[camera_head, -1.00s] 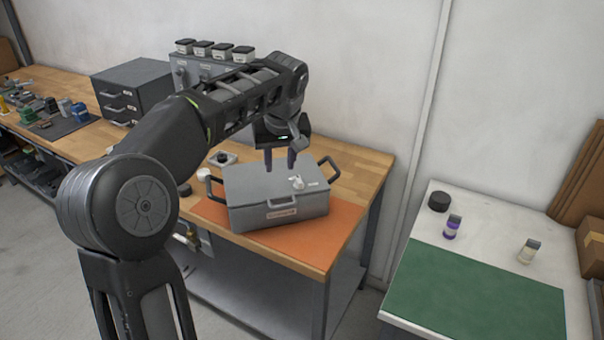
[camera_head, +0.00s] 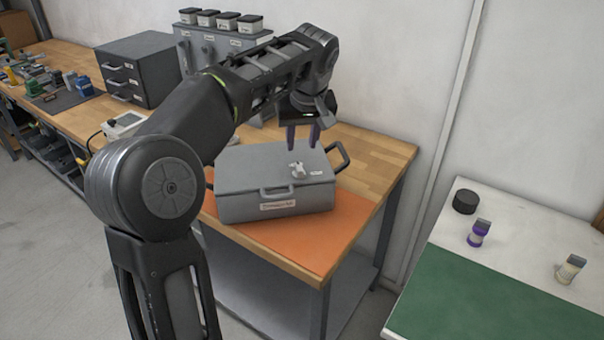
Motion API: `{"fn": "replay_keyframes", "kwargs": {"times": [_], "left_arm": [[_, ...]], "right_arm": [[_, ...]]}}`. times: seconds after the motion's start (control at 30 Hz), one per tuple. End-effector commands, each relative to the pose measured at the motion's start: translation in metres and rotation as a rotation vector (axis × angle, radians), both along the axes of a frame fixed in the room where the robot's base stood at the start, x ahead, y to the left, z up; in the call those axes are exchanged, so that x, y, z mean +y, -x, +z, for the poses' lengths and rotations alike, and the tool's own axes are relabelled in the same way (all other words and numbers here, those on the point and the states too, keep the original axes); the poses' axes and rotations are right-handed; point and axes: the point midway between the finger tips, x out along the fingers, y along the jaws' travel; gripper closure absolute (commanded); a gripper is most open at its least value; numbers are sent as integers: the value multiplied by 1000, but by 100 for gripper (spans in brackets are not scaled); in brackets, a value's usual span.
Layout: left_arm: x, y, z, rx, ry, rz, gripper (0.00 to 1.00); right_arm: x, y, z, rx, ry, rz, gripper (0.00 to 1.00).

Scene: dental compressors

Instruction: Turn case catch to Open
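A grey case (camera_head: 245,200) with a handle on its front and a label sits on an orange mat (camera_head: 350,222) on the wooden bench. Its lid is down. A small light-coloured catch (camera_head: 298,170) is on top of the lid, toward the right, with a small label (camera_head: 316,174) beside it that is too small to read. My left gripper (camera_head: 302,140) points down above the back of the lid, its two dark fingers apart with nothing between them. It appears clear of the catch. My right gripper is not in view.
A grey drawer cabinet (camera_head: 148,75) and a grey box (camera_head: 212,50) topped by several black-lidded jars stand behind. A white table (camera_head: 520,232) at the right holds a green mat (camera_head: 490,300), a black puck (camera_head: 465,201) and two small bottles. A gap separates bench and table.

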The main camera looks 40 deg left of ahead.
Motion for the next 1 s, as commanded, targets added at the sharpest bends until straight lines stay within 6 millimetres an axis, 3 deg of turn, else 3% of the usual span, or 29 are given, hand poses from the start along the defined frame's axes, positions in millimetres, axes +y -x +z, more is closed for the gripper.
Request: {"fn": "replay_keyframes", "kwargs": {"times": [0.03, 0.1, 0.63, 1.0], "left_arm": [[0, 0, -12, 0, 0, 0, 65], [0, 0, -16, -1, -1, 0, 65], [2, -2, -21, 1, 0, 0, 65], [17, -15, -70, 3, 0, 0, 65]], "right_arm": [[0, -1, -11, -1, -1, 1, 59], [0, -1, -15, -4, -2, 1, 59], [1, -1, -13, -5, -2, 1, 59], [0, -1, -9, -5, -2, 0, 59]]}}
